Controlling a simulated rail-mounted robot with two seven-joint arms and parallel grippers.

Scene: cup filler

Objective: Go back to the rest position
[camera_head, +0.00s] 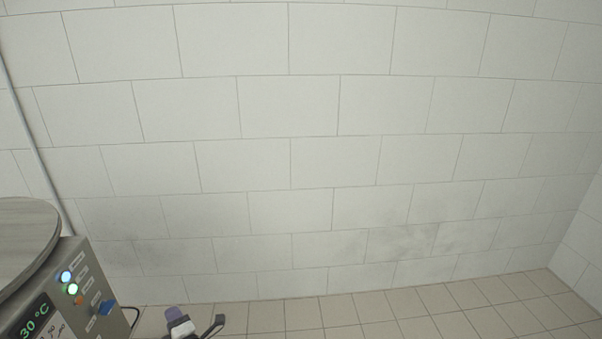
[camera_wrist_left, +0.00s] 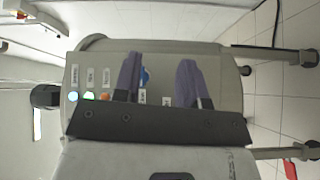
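The grey cup filler machine (camera_head: 85,262) stands at the lower left in the head view. Its panel has lit buttons, a blue knob (camera_head: 106,307) and a display (camera_head: 34,320) reading 30 °C. My left gripper (camera_head: 176,316) shows only in small part at the bottom edge, right of the machine. My right gripper is not in view.
A white tiled wall (camera_head: 290,160) with grey smudges fills most of the head view. The beige tiled floor (camera_head: 400,305) right of the machine looks clear. Metal legs (camera_wrist_left: 280,154) with dark feet and a red item (camera_wrist_left: 290,169) show at the right in the wrist view.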

